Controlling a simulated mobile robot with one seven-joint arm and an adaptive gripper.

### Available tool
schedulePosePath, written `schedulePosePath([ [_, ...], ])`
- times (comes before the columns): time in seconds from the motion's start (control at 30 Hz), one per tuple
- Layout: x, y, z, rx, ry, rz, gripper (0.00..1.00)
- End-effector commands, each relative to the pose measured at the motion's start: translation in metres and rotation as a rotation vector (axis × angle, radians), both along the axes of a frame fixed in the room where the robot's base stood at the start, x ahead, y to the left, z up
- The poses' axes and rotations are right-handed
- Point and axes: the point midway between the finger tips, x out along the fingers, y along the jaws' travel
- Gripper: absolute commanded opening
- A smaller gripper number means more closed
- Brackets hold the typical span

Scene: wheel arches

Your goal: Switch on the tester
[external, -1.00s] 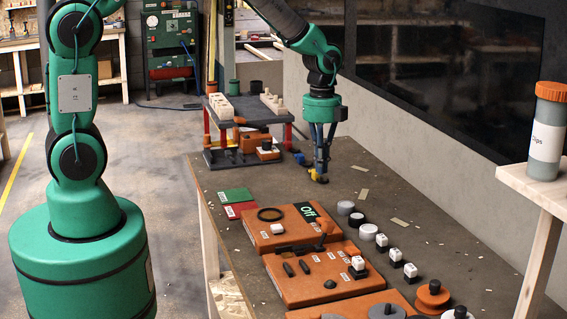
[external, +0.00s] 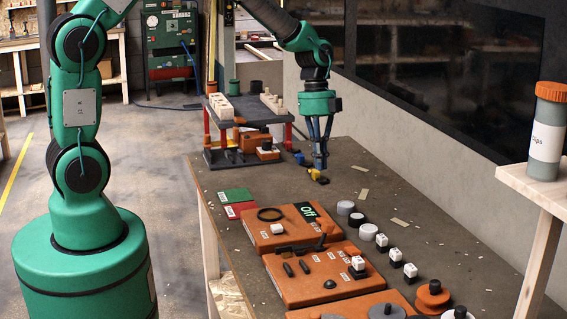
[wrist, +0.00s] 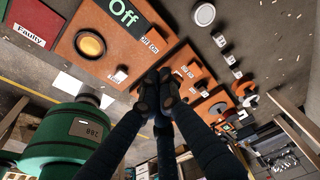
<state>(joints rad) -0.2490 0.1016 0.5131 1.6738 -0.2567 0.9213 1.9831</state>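The tester looks to be the orange box (external: 262,238) with a black display reading "Off" (external: 306,211) and a black ring (external: 270,214) on top. In the wrist view the box (wrist: 75,18) shows the display (wrist: 124,15) and a yellow disc (wrist: 91,44) inside the ring. Small labels (wrist: 150,40) by its edge seem to read "On" and "Off"; the switch itself is not clear. My gripper (external: 320,166) is above the table beyond the box, apart from it. Its fingertips (wrist: 158,88) are together with nothing visible between them.
A second orange panel (external: 310,292) with dark knobs stands nearer the camera. White and grey discs and small switches line the table's right side. Green (external: 235,195) and red (external: 241,209) cards lie left of the box. A yellow piece (external: 319,177) lies near my gripper.

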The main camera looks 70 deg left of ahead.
Motion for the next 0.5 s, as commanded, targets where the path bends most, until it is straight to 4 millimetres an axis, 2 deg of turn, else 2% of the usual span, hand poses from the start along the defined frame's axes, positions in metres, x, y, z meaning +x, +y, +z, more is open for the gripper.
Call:
schedulePosePath([
  [0.33,-0.0002,-0.0003,-0.0009,0.001,0.0,0.0,0.0],
  [0.5,-0.0003,-0.0018,-0.0086,0.001,0.001,0.0,0.0],
])
